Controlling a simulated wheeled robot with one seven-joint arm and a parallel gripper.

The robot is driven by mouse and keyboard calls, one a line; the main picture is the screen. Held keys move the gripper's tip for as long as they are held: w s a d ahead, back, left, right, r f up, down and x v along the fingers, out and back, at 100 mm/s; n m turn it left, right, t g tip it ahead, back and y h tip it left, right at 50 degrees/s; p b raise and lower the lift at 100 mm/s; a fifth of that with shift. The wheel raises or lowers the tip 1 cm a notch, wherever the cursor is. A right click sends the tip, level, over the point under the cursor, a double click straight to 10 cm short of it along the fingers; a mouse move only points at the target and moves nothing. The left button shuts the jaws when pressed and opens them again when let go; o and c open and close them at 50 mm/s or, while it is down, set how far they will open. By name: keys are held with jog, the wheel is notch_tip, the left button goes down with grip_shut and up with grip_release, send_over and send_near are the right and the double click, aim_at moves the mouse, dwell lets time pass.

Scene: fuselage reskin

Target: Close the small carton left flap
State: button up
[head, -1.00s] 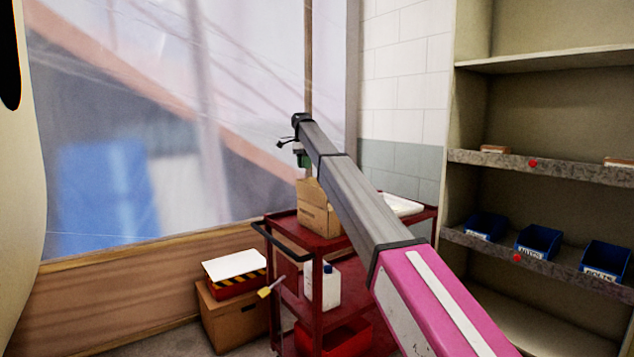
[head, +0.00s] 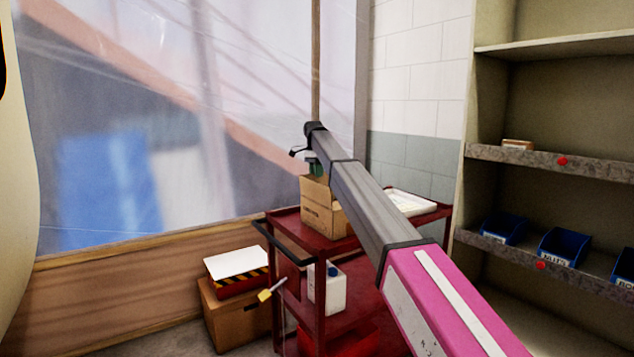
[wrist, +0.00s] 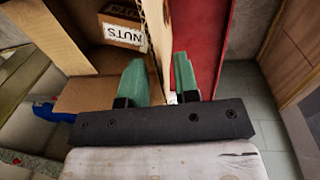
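The small open carton (head: 324,212) stands on the top shelf of a red cart. The head view shows my gripper (head: 314,168) at its top, mostly hidden behind my arm. In the wrist view, my gripper (wrist: 160,82) has its two green fingers apart, one on each side of an upright cardboard panel (wrist: 161,45) of the carton. Whether they touch it, and whether it is the left flap, I cannot tell. Another cardboard panel (wrist: 48,38) stands at the upper left. A box labelled NUTS (wrist: 122,30) lies inside the carton.
The red cart (head: 284,218) also holds a white tray (head: 410,202) and a white bottle (head: 334,290) below. A larger carton (head: 236,318) with a striped box on top stands on the floor at left. Shelving (head: 520,155) with blue bins (head: 563,246) is at right.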

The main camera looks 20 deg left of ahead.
aim_at(317, 180)
jog(key=shift+s+d+f, duration=0.1)
jog(key=shift+f, duration=0.8)
jog(key=shift+s+d+f, duration=0.1)
jog(key=shift+f, duration=0.8)
grip_shut()
